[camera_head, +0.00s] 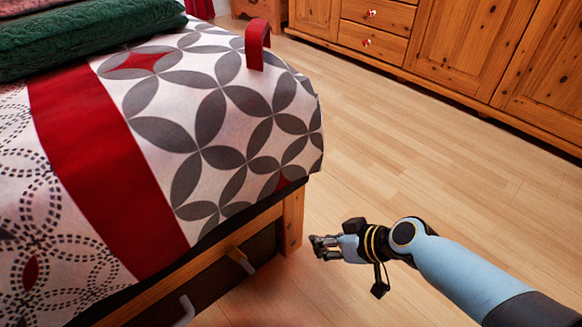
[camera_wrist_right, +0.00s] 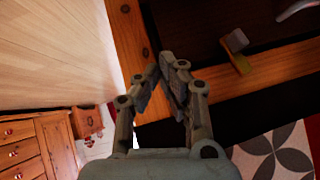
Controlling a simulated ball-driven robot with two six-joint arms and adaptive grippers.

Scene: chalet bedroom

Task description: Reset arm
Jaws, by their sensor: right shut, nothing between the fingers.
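My right gripper (camera_head: 318,247) reaches in from the lower right of the head view, just right of the bed's wooden corner leg. It also shows in the right wrist view (camera_wrist_right: 163,75), with its fingertips close together and nothing between them. The fingers appear in front of the bed's wooden frame (camera_wrist_right: 275,68) there; I cannot tell the exact gap. My left gripper is not in view.
The bed (camera_head: 215,115) with a patterned cover fills the left side. A red curved object (camera_head: 257,42) stands on its far edge. A green folded blanket (camera_head: 95,38) lies at the top left. Wooden cabinets (camera_head: 450,45) line the back. The wood floor (camera_head: 400,150) between is clear.

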